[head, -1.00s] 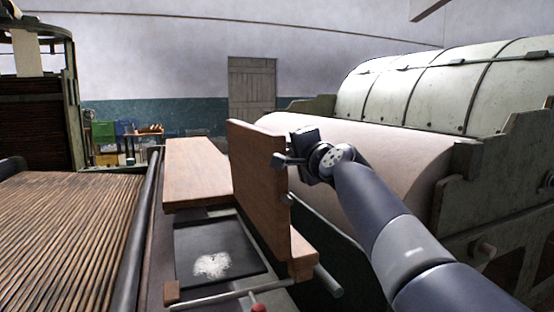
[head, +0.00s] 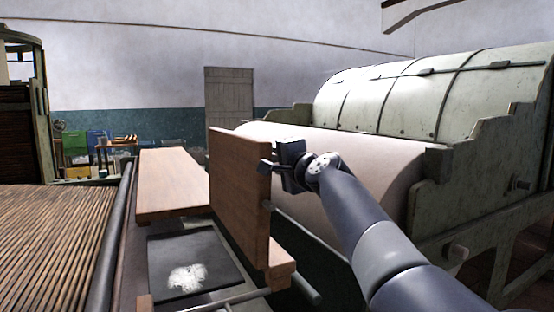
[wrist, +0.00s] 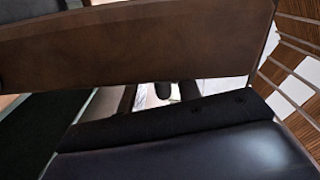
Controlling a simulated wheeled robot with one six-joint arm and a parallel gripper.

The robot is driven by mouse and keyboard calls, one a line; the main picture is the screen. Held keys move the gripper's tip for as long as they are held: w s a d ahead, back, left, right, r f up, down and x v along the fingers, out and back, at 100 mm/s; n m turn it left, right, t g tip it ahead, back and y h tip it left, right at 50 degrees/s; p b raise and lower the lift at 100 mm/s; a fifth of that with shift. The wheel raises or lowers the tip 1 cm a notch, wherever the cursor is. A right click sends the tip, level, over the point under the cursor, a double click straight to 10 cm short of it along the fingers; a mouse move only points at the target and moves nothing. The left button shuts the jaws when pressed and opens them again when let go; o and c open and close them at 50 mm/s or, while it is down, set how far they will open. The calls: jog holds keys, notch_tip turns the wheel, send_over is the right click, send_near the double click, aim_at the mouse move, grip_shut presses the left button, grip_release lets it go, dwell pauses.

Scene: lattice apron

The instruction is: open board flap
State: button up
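The board flap (head: 238,190) is a brown wooden panel standing upright on its edge, in the middle of the head view. A small knob shows on its right face. My gripper (head: 268,166) is at the flap's upper right edge, against it or very close; contact is not certain. The fingers are small and partly hidden, so their opening does not show. In the wrist view a dark brown wooden panel (wrist: 140,50), likely the flap, crosses the upper part.
A flat wooden board (head: 172,182) lies left of the flap. A black plate (head: 200,250) with a white patch is below it. A large pale roller (head: 350,150) and green machine frame stand close on the right. A slatted apron (head: 50,235) lies left.

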jog(key=shift+s+r, duration=0.1)
jog(key=shift+s+d, duration=0.25)
jog(key=shift+s, duration=0.15)
jog(key=b+v, duration=0.1)
jog(key=v, duration=0.8)
jog(key=shift+s+d+b, duration=0.15)
jog(key=shift+s+b, duration=0.2)
jog(key=shift+w, duration=0.15)
jog(key=p+x, duration=0.1)
jog(key=x, duration=0.9)
jog(key=shift+w+a+p, duration=0.15)
jog(key=shift+a+p, duration=0.05)
jog(key=shift+p, duration=0.2)
